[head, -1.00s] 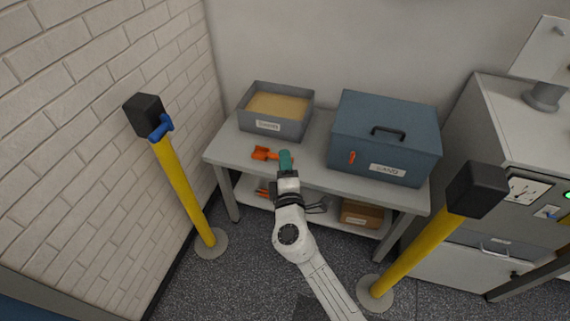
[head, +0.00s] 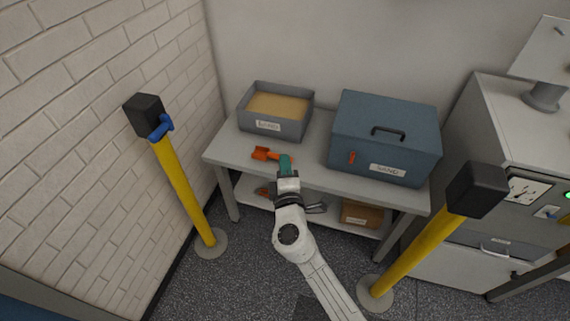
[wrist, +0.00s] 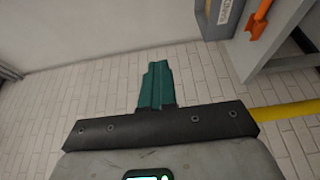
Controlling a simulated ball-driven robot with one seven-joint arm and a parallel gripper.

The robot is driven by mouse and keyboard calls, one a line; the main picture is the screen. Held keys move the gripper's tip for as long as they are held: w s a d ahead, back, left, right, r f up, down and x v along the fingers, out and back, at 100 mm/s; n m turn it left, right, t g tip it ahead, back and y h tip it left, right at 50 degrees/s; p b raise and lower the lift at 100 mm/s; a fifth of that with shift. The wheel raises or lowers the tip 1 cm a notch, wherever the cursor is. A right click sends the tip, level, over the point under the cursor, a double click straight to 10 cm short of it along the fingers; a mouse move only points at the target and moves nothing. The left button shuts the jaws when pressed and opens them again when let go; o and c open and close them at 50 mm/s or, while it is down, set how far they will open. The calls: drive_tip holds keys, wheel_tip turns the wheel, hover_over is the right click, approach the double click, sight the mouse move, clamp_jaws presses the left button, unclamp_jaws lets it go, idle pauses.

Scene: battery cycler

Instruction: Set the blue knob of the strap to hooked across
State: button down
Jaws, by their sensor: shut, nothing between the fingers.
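The blue knob (head: 161,128) sits on the black head (head: 145,113) of the left yellow post (head: 184,191). No strap is seen stretched between this post and the right yellow post (head: 415,252), which has its own black head (head: 477,189). My gripper (head: 285,160) is in front of the shelf table, well to the right of the knob and apart from it. Its teal fingers (wrist: 156,84) are together and empty in the wrist view. The knob is not in the wrist view; a piece of yellow post (wrist: 287,111) shows at its right.
A grey table (head: 222,150) holds a sand tray (head: 252,125), an orange scoop (head: 262,153) and a blue lidded box (head: 350,125). A grey cabinet (head: 470,120) stands at the right. A brick wall (head: 90,150) lies behind the left post. Floor between the posts is open.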

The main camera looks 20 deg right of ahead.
idle(0.4)
drive_tip(key=c, duration=0.8)
unclamp_jaws()
drive_tip(key=b+v, duration=0.1)
drive_tip(key=v, duration=0.9)
drive_tip(key=shift+s+a, duration=0.15)
drive_tip(key=shift+s, duration=0.25)
drive_tip(key=shift+c, duration=0.2)
